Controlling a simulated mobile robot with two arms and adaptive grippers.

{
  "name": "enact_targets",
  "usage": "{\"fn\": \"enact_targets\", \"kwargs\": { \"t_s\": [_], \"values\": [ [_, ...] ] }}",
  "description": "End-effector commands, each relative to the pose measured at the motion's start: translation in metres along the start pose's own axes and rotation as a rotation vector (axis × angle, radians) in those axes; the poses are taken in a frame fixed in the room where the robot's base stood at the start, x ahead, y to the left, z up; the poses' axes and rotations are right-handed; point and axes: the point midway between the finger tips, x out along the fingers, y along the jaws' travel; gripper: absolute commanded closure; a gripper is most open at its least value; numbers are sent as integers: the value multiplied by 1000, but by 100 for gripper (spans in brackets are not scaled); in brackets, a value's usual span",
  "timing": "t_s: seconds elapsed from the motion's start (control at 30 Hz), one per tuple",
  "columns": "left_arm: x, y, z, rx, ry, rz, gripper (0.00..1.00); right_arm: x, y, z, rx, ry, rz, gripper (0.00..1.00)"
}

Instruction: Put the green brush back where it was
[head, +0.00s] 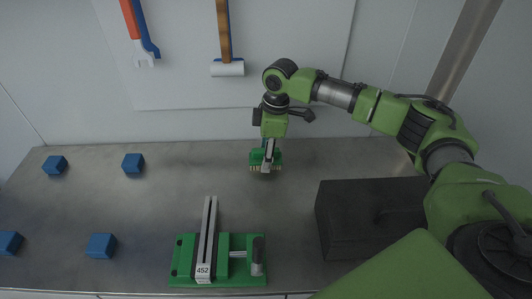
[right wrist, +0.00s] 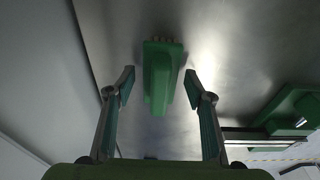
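The green brush (head: 256,157) is at the back middle of the grey metal table in the head view, its pale bristles along its lower edge. My right gripper (head: 269,153) is directly over it, pointing down, and hides part of it. In the right wrist view the brush (right wrist: 160,80) lies between the two spread fingers of the right gripper (right wrist: 159,82), with a gap on each side. The fingers are open and hold nothing. My left gripper is not in either view.
A green vise (head: 240,268) labelled 452 stands at the table's front middle, and a dark box (head: 365,218) is at right. Several blue cubes (head: 133,163) lie at left. A wrench (head: 138,30) and hammer (head: 226,67) hang on the wall board. The table's middle is clear.

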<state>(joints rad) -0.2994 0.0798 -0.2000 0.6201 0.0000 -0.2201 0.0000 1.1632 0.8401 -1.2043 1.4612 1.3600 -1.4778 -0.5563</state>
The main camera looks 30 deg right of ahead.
Motion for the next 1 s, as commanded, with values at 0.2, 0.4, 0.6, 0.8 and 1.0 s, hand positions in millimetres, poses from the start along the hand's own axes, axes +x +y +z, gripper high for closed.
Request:
{"fn": "enact_targets", "kwargs": {
  "t_s": [0.2,0.4,0.6,0.8,1.0],
  "values": [
    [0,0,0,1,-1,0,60,0,0,0,0,0,0,52],
    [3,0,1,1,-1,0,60,-10,1,-1,0,2,2,52],
    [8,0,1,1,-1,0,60,-48,1,-1,-1,3,3,52],
    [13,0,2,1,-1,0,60,-90,1,-1,0,2,2,52],
    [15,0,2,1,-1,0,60,-116,0,-1,1,1,0,52]
  ]
}}
